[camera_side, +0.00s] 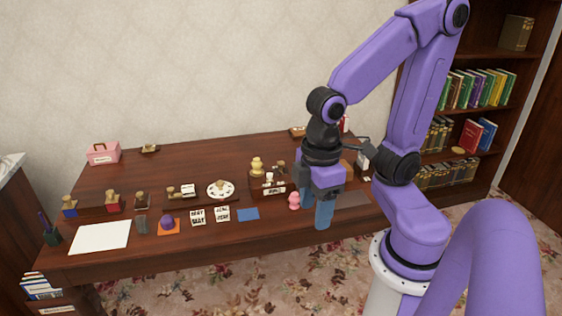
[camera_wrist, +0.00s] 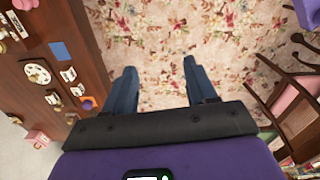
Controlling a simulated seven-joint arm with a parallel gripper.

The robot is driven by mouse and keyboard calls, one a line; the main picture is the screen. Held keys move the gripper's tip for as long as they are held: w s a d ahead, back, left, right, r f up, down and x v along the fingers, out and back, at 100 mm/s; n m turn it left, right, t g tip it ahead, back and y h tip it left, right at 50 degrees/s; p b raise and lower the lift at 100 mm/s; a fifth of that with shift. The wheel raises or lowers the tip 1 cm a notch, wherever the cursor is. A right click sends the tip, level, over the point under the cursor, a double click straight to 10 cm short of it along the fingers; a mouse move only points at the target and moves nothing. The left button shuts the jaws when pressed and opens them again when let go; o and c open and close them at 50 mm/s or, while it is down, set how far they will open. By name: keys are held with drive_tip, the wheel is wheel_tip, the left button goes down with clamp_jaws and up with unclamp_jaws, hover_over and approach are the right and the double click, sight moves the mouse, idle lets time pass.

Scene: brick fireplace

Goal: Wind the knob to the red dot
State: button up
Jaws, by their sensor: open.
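A white round dial plate (camera_side: 213,194) with marks around its rim sits on the dark wooden desk. A small tan knob (camera_side: 221,184) stands at its middle. The dial also shows at the left of the wrist view (camera_wrist: 30,77), where it is small. I cannot make out a red dot or which way the knob points. My gripper (camera_side: 314,212) has two blue fingers, apart and empty. It hangs well to the right of the dial, near the desk's front edge. In the wrist view my gripper (camera_wrist: 160,66) has patterned carpet beyond its fingertips.
A pink figure (camera_side: 294,201) stands close left of my gripper. A blue card (camera_side: 248,214), lettered cards (camera_side: 198,216) and a purple ball on an orange mat (camera_side: 167,223) lie along the front. Stamps and a pink box (camera_side: 103,153) stand leftward. A bookcase (camera_side: 480,120) is at right.

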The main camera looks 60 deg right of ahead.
drive_tip(key=w+r+m, duration=0.2)
drive_tip(key=w+m, duration=0.8)
drive_tip(key=w, duration=0.6)
drive_tip(key=w+d+f+m, duration=0.1)
drive_tip(key=w+d+m, duration=0.75)
drive_tip(key=w, duration=0.35)
drive_tip(key=m, duration=1.6)
hover_over(281, 163)
wheel_tip(281, 163, down, 7)
wheel_tip(281, 163, down, 17)
drive_tip(key=shift+w+d+r, duration=0.1)
drive_tip(key=shift+w+r, duration=0.05)
clamp_jaws()
